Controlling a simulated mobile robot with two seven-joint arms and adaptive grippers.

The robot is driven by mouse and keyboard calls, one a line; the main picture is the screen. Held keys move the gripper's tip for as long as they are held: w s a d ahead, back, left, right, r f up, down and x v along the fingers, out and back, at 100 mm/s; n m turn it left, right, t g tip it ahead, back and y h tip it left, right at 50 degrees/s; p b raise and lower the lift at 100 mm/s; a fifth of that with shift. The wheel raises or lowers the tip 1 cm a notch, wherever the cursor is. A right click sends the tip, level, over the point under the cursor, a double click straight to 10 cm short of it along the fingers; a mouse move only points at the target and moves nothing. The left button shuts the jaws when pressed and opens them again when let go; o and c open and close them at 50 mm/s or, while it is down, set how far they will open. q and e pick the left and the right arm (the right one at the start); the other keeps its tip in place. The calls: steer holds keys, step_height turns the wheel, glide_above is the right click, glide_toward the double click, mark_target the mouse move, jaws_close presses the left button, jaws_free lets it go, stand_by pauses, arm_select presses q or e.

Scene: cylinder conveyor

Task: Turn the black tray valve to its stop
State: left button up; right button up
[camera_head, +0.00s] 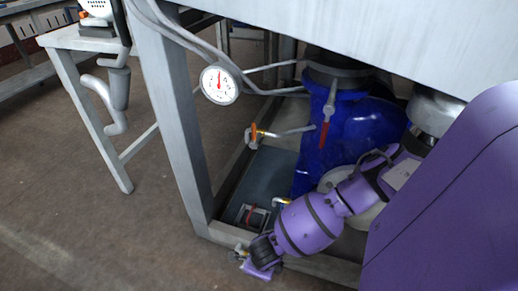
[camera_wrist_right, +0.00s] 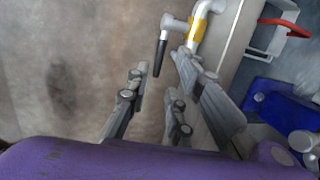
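The black valve handle (camera_wrist_right: 160,57) shows in the right wrist view. It joins a grey fitting on a pale pipe with a yellow band (camera_wrist_right: 196,28). My right gripper (camera_wrist_right: 161,66) is open, with its fingertips on either side of the handle; I cannot tell whether either finger touches it. In the head view my right gripper (camera_head: 256,268) is low at the front corner of the frame, mostly hidden by its own wrist. The valve there is small and largely covered. The dark tray (camera_head: 266,170) lies under the bench. My left gripper is not in view.
A blue vessel (camera_head: 345,125) with a red-handled valve (camera_head: 324,134) stands behind my right arm. The frame leg (camera_head: 178,120) stands left of the tray. Open floor (camera_head: 90,225) lies to the left.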

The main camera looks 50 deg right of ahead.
steer(key=shift+v, duration=2)
